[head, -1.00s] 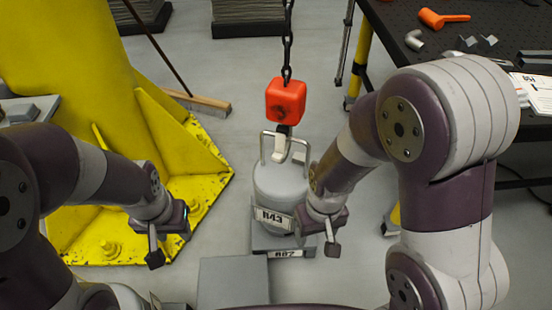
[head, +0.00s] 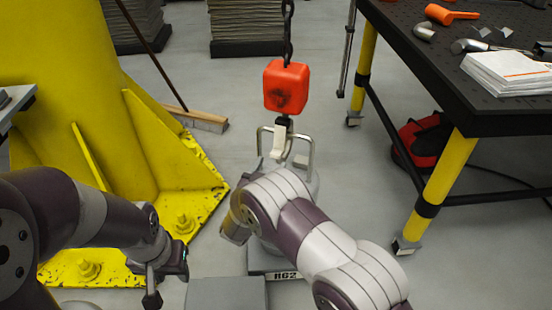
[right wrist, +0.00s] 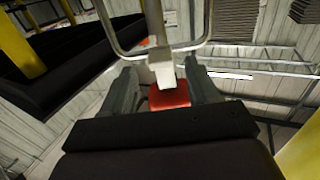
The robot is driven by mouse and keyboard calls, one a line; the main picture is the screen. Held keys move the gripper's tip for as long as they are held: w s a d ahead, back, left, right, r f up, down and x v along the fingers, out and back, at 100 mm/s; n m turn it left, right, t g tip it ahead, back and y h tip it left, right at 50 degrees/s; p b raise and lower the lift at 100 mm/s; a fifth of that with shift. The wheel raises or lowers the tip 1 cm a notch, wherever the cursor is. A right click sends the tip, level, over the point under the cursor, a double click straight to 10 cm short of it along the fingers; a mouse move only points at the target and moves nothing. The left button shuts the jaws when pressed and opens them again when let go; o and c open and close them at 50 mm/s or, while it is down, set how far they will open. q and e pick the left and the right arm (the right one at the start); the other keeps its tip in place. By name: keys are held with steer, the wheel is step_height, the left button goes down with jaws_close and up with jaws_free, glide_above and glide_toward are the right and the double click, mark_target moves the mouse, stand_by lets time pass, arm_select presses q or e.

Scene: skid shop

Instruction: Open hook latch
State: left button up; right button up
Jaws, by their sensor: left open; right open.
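The red hook block (head: 286,88) hangs on a chain in the head view; it also shows in the right wrist view (right wrist: 169,98). The pale hook latch (head: 279,143) is below it, at the handle (head: 310,150) of a grey cylinder (head: 312,188). My right gripper (right wrist: 160,68) is open; in the wrist view the latch (right wrist: 163,76) appears between its fingers, and I cannot tell whether they touch. In the head view its fingers are mostly hidden by my right arm, in front of the cylinder. My left gripper (head: 166,282) is open and empty at lower left.
A yellow column (head: 65,80) with a gusseted foot stands at left, a broom (head: 200,118) beside it. A black workbench (head: 430,60) with yellow legs is at right, a red bag (head: 425,138) beneath. The cylinder stands on a labelled base (head: 258,262).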

mark_target(275, 156)
steer(key=x, duration=0.5)
steer(key=shift+w+b, duration=0.15)
steer(key=shift+b, duration=0.25)
jaws_close()
steer(key=shift+r+p, duration=0.3)
steer(key=shift+p, duration=0.35)
steer(key=s+r+g+y+p, duration=0.1)
steer(key=g+p, duration=0.1)
steer(key=p, duration=0.2)
steer(key=s+a+r+g+p, duration=0.1)
steer(key=g+p, duration=0.1)
steer(key=p, duration=0.3)
steer(key=s+r+g+y+p, duration=0.1)
steer(key=p, duration=0.4)
steer(key=shift+s+a+g+y, duration=0.2)
steer(key=shift+g+y, duration=0.1)
steer(key=shift+g, duration=0.1)
steer(key=shift+s+g+p, duration=0.1)
steer(key=shift+g+p, duration=0.2)
steer(key=shift+p, duration=0.5)
